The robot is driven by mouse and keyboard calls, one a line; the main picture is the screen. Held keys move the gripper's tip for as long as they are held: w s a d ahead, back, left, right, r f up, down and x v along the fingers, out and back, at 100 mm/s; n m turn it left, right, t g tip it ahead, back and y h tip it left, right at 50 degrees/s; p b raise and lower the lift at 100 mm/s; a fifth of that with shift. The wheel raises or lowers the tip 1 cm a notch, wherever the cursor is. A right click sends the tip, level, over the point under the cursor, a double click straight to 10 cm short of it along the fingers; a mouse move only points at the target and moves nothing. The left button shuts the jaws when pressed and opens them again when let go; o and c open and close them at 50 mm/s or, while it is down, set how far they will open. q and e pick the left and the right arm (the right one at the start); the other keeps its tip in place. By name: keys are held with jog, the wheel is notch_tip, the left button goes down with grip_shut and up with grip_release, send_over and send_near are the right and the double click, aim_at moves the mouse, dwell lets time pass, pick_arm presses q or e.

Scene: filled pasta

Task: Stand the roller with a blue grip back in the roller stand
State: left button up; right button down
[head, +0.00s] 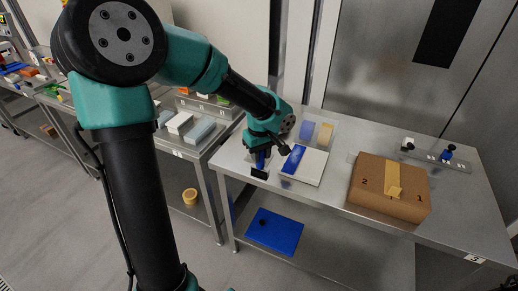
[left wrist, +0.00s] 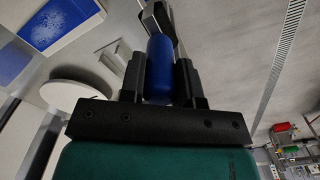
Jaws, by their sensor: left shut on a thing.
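My left gripper (head: 262,152) is shut on the blue grip of the roller (head: 261,160), near the front left corner of the right table. In the left wrist view the roller's blue grip (left wrist: 159,68) sits between the two black fingers, with a dark and grey part beyond it. A small black piece (head: 259,174) shows just below the grip in the head view; I cannot tell whether it belongs to the roller. I cannot clearly identify the roller stand. My right gripper is not in view.
A white board with a blue patch (head: 314,167) lies right of the gripper. A brown box (head: 370,196) stands further right. Behind it is a grey rail (head: 432,158) with small black, white and blue pieces. A blue tray (head: 283,236) lies on the lower shelf.

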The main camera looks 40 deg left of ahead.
pick_arm(q)
jog(key=w+a+f, duration=0.1)
jog(key=w+a, duration=0.8)
jog(key=w, duration=0.2)
jog(key=shift+f, duration=0.15)
jog(key=shift+w+a, duration=0.1)
jog(key=shift+w, duration=0.1)
jog(key=shift+w+a+f, duration=0.1)
jog(key=shift+w+f, duration=0.05)
jog(key=shift+f, duration=0.75)
jog(key=shift+w+a+f, duration=0.1)
jog(key=shift+f, duration=0.8)
jog(key=shift+f, duration=0.15)
jog(key=o, duration=0.9)
notch_tip(320, 180, up, 12)
jog(key=shift+r, duration=0.15)
